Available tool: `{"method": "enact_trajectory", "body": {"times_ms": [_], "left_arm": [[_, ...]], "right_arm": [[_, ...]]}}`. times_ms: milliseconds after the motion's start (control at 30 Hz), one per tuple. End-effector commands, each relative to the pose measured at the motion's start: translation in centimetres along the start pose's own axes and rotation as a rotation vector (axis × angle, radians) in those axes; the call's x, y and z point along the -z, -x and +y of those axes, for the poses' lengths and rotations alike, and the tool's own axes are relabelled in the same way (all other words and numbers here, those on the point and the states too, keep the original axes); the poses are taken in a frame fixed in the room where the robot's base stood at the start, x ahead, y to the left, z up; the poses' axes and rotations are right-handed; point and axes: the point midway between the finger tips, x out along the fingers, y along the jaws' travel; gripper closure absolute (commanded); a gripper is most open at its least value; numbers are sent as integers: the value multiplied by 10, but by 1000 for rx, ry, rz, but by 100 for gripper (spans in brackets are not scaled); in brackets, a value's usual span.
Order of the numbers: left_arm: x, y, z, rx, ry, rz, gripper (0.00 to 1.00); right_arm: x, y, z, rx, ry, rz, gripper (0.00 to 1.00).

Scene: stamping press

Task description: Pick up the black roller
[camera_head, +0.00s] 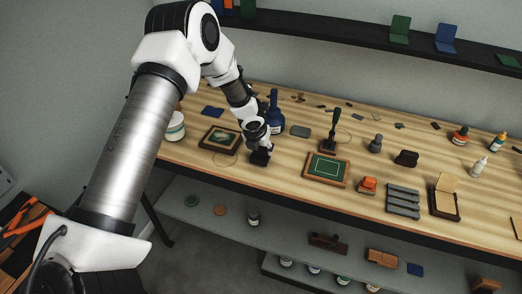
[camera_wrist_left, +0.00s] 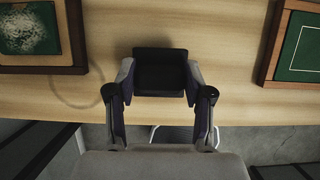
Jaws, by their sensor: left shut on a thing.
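My left gripper (camera_head: 260,150) is low over the front part of the wooden table, with its fingers pointing down. In the left wrist view its two fingers (camera_wrist_left: 160,88) are shut on the sides of a dark, blocky thing, which I take to be the black roller (camera_wrist_left: 160,68). In the head view the black roller (camera_head: 261,159) shows just under the fingers, near the table's front edge. I cannot tell whether it touches the table. My right gripper is not in view.
A framed picture-like tray (camera_head: 222,138) lies left of the gripper and a green framed board (camera_head: 326,169) right of it. A dark blue bottle (camera_head: 274,115) stands close behind. Shelves run below the table (camera_head: 300,190).

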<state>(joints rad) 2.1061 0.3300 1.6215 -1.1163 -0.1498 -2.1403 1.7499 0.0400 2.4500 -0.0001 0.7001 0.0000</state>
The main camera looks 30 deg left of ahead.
Motion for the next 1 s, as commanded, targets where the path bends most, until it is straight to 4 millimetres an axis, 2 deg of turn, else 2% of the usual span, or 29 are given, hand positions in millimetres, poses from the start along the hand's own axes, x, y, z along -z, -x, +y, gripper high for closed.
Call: {"method": "enact_trajectory", "body": {"times_ms": [133, 167, 267, 400, 533, 633, 733, 1000], "left_arm": [[-10, 24, 0, 2, 2, -4, 92], [0, 17, 0, 2, 0, 0, 92], [18, 22, 0, 3, 0, -2, 92], [52, 37, 0, 5, 0, -5, 92], [90, 60, 0, 5, 0, -5, 92], [112, 76, 0, 4, 0, -5, 92], [125, 88, 1, 2, 0, -4, 92], [134, 96, 1, 0, 0, -2, 92]], "right_arm": [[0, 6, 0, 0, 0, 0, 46], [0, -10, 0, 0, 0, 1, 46], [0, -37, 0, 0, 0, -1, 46], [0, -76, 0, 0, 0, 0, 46], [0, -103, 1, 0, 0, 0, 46], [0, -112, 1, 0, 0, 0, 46], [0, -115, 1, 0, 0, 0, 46], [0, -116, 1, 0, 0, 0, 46]]}}
